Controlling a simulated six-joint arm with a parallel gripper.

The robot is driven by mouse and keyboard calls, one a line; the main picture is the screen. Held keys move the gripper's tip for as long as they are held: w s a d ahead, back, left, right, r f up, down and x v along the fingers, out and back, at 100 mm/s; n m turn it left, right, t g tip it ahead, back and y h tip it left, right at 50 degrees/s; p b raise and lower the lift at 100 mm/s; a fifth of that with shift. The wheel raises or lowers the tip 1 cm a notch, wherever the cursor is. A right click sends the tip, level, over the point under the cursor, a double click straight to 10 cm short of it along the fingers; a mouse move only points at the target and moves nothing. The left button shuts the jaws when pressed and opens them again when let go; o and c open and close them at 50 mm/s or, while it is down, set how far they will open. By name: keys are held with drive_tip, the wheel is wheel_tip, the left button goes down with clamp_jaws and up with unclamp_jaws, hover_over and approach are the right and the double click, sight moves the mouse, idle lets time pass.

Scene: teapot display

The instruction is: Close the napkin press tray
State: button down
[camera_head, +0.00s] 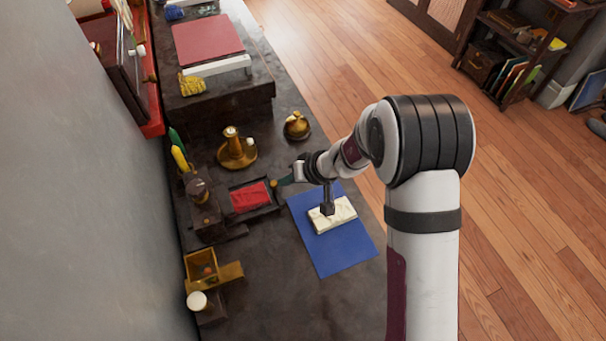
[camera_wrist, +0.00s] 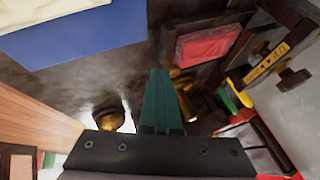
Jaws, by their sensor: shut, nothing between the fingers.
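The napkin press (camera_head: 205,212) is a dark device with a knob on top, near the wall. Its tray (camera_head: 268,208) sticks out to the right, open, with a red napkin (camera_head: 250,195) in it. In the wrist view the tray (camera_wrist: 178,50) with the red napkin (camera_wrist: 207,46) is at upper right, beside the press (camera_wrist: 283,75). My gripper (camera_head: 281,182) has teal fingers, shut and empty, close to the tray's outer end. The fingers (camera_wrist: 160,76) point toward the tray in the wrist view. I cannot tell whether they touch it.
A blue mat (camera_head: 345,250) with a cream block (camera_head: 332,215) and a dark-handled piece lies right of the tray. A brass candle holder (camera_head: 236,150) and a small brass pot (camera_head: 297,126) stand behind. A brass box (camera_head: 201,265) is in front. The counter's front is mostly clear.

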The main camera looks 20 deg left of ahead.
drive_tip(key=s+a, duration=0.6)
drive_tip(key=s, duration=0.1)
drive_tip(key=shift+a, duration=0.4)
